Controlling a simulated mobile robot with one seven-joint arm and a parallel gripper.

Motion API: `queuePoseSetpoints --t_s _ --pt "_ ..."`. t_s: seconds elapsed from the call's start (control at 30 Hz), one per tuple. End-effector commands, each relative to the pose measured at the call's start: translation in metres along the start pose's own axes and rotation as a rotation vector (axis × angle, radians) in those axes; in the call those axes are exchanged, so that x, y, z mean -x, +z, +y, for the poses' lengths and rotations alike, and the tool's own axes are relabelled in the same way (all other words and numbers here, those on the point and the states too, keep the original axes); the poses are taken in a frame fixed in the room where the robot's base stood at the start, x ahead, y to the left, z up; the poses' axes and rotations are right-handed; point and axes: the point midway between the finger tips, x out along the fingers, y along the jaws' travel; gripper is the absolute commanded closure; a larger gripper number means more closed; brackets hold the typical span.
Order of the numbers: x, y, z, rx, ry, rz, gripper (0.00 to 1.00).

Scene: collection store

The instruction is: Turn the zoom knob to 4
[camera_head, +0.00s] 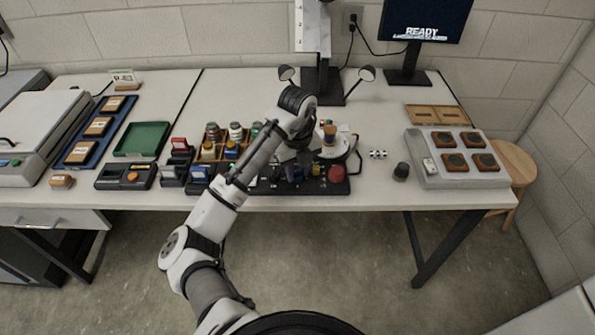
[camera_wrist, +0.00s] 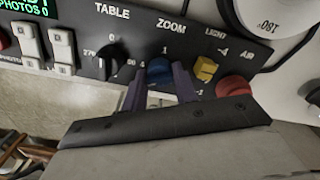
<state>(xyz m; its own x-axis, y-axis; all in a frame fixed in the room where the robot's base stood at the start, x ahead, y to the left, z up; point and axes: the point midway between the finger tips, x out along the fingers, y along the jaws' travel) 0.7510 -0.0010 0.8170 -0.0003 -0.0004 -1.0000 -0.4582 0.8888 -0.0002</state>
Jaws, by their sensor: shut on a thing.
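The blue zoom knob (camera_wrist: 159,71) sits under the ZOOM label on the black control panel (camera_wrist: 100,30) in the wrist view. My gripper (camera_wrist: 160,77) has a dark finger on each side of the knob and is shut on it. A "1" shows above the knob; the small marks to its left and lower right are partly hidden. I cannot tell which number the knob points to. In the head view my gripper (camera_head: 296,172) is down at the panel (camera_head: 262,184), and my arm hides the knob.
A black TABLE knob (camera_wrist: 112,61) is left of the zoom knob. A yellow LIGHT knob (camera_wrist: 206,69) and a red AIR button (camera_wrist: 234,86) are close on the right. White switches (camera_wrist: 62,46) are farther left. A round turntable (camera_wrist: 275,14) is behind the panel.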

Motion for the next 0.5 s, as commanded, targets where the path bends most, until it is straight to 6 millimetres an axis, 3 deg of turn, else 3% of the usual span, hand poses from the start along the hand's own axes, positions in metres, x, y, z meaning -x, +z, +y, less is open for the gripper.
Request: queuePoseSetpoints --t_s 0.5 --pt "-0.0003 0.0003 -0.0001 -0.389 0.000 -0.002 0.94"
